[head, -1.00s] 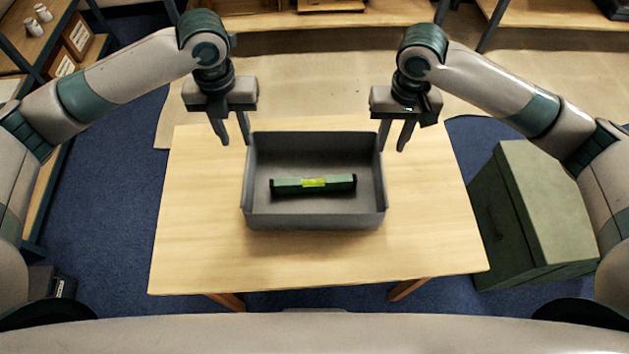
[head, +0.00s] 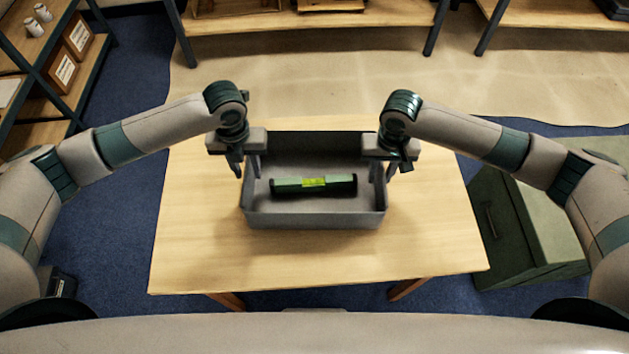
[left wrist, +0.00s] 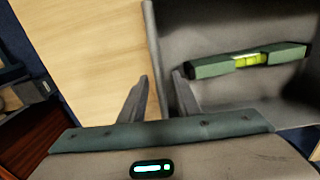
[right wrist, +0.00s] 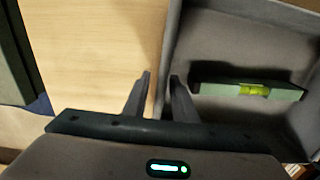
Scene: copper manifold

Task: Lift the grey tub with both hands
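The grey tub (head: 315,220) stands on the wooden table, with a green spirit level (head: 288,186) lying inside. My left gripper (head: 247,172) is at the tub's left wall, and my right gripper (head: 381,178) is at its right wall. In the left wrist view, the left fingers (left wrist: 160,78) are apart, one on each side of the wall. In the right wrist view, the right fingers (right wrist: 161,76) are apart, one outside and one inside the wall. Neither gripper is visibly closed on the wall. Parts of the side walls are hidden behind the grippers.
The table (head: 200,245) is clear around the tub. A green cabinet (head: 545,220) stands on the floor to the right of the table. Shelves (head: 70,70) stand at the left, and a long bench (head: 310,22) runs along the back.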

